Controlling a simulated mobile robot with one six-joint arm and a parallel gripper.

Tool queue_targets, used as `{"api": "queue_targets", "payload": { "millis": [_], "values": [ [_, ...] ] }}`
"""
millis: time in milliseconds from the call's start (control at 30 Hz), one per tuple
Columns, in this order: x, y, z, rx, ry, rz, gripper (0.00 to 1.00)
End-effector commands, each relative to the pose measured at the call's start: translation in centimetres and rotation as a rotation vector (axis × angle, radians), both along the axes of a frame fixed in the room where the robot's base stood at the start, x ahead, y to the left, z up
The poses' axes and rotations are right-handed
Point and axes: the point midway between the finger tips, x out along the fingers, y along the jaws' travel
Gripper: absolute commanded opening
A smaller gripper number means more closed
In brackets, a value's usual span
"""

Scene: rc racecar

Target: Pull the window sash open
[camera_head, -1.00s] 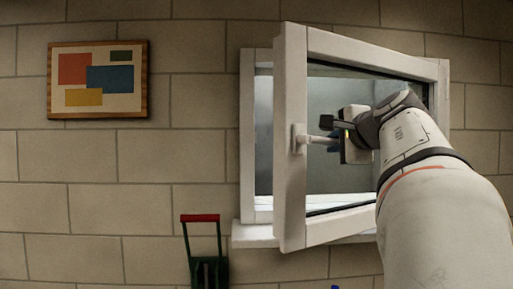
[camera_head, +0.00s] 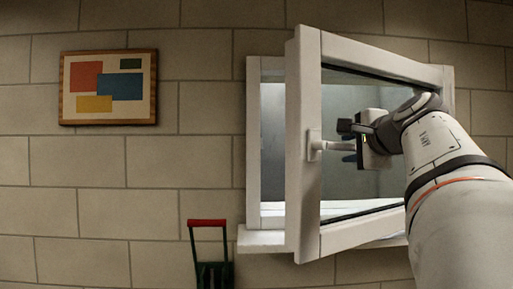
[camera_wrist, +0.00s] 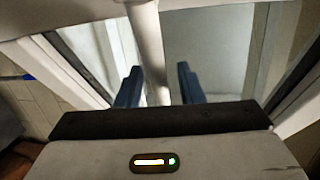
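The white window sash (camera_head: 305,150) stands ajar, its free left edge swung out from the wall toward me and its glass angled back to the right. Its white lever handle (camera_head: 334,146) sticks out sideways to the right from that edge. My gripper (camera_head: 350,158) is at the handle's end, in front of the glass. In the wrist view, the two blue fingers of my gripper (camera_wrist: 159,68) are apart, with the white handle (camera_wrist: 149,45) running between them. A gap shows at the right finger; contact at the left finger is unclear.
The fixed window frame (camera_head: 253,130) and sill (camera_head: 262,240) are on the block wall. A framed picture (camera_head: 108,87) hangs at the left. A dark item with a red-topped handle (camera_head: 207,223) stands below the window. My arm covers the lower right.

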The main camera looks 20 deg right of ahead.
Motion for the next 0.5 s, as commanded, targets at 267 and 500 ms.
{"api": "queue_targets", "payload": {
  "millis": [267,500],
  "values": [
    [-3.5,0.3,0.6,-0.003,-0.003,-0.006,0.34],
    [-6.8,0.7,1.2,-0.001,-0.002,-0.005,0.34]
  ]
}}
